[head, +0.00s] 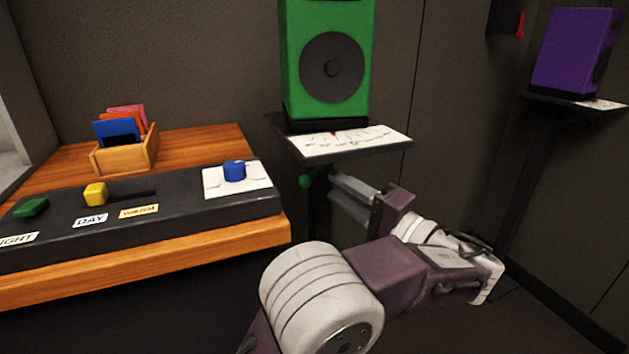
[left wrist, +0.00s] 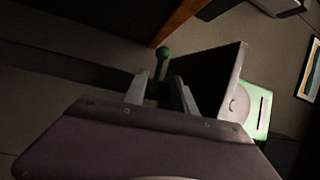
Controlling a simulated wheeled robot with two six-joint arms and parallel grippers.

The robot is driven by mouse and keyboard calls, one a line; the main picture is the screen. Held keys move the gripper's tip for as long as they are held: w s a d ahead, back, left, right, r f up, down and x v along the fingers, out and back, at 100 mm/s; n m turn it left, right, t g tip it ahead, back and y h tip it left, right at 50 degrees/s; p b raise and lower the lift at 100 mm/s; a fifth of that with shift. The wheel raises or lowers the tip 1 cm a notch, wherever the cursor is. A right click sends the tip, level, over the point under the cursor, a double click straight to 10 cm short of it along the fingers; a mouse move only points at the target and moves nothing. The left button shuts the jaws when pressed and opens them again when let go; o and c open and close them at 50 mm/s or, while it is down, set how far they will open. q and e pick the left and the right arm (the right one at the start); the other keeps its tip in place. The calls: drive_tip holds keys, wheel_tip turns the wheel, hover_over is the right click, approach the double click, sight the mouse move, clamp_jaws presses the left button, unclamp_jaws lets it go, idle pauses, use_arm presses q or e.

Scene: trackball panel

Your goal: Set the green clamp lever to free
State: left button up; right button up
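The green clamp lever (head: 306,181) is a short stick with a round knob, under the shelf (head: 345,155) that bears the green speaker (head: 326,58). In the head view my left gripper (head: 334,186) is just right of the lever, fingers pointing at it. In the left wrist view the green lever (left wrist: 163,62) shows upright between and beyond the fingertips of my left gripper (left wrist: 159,84). These fingers are open, with a gap between them, and I cannot tell whether either touches the lever. My right gripper is in neither view.
A wooden desk (head: 190,237) with a black control panel (head: 150,207) stands at the left, its edge close to the lever. A purple speaker (head: 574,50) sits on another stand at the right. The shelf edge is close above my gripper.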

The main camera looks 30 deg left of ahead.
sight(313, 171)
use_arm(q)
drive_tip(key=b+x, duration=0.3)
drive_tip(key=x, duration=0.4)
drive_tip(key=shift+a, duration=0.4)
clamp_jaws()
idle(0.8)
